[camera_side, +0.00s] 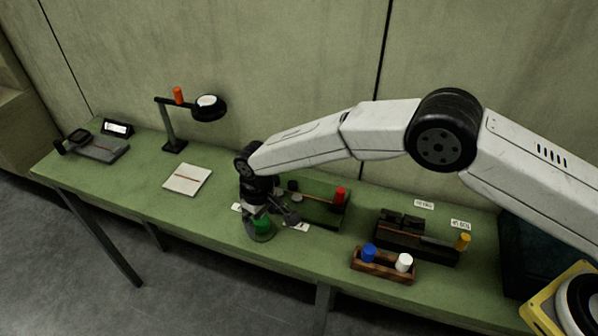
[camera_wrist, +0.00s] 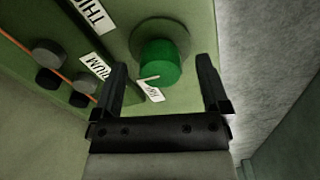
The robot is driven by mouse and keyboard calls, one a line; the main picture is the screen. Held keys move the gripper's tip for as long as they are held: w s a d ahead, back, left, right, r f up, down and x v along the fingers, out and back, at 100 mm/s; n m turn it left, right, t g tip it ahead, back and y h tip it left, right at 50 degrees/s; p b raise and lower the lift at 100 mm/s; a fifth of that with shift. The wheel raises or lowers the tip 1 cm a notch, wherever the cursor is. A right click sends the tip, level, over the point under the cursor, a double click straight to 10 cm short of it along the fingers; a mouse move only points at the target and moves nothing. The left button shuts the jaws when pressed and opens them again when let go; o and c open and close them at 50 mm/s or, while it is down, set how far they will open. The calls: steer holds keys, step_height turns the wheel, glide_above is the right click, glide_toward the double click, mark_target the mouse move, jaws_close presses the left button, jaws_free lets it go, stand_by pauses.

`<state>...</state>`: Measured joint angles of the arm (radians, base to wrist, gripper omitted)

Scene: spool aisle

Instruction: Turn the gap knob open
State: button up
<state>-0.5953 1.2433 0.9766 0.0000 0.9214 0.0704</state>
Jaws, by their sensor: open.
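The gap knob is a green cylinder on a round base. In the wrist view the green knob (camera_wrist: 161,62) lies just beyond and between the two fingers of my gripper (camera_wrist: 166,78), which are apart. In the side view the green knob (camera_side: 262,226) stands near the front edge of the bench, beneath my gripper (camera_side: 270,215). I cannot tell from the side view whether the fingers touch it. White labels (camera_wrist: 90,15) lie around the knob's base, one reading "THI" and another ending in "IUM".
A green device (camera_side: 325,213) with a red peg stands right behind the knob. A wooden tray (camera_side: 385,270) with a blue and a white peg lies to the right. A dark block with a yellow peg (camera_side: 462,241), a lamp (camera_side: 208,107), and a white pad (camera_side: 187,180) also stand on the bench (camera_side: 215,215).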

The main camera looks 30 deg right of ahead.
mark_target(265, 218)
steer(key=shift+r, duration=3.65)
steer(key=shift+d+r, duration=0.25)
steer(key=shift+d, duration=0.2)
steer(key=s+d+r+m+t, duration=0.15)
steer(key=d+r, duration=0.25)
steer(key=d, duration=0.6)
steer(key=s+d+r+m, duration=0.2)
steer(key=s+d+r, duration=0.1)
steer(key=d, duration=0.6)
steer(key=s+d+r+m+t, duration=0.1)
steer(key=s+d+m, duration=0.1)
steer(key=s+d, duration=1.1)
steer(key=s, duration=0.4)
steer(key=shift+d, duration=0.35)
steer(key=shift+r+m, duration=0.1)
steer(key=shift+m, duration=0.15)
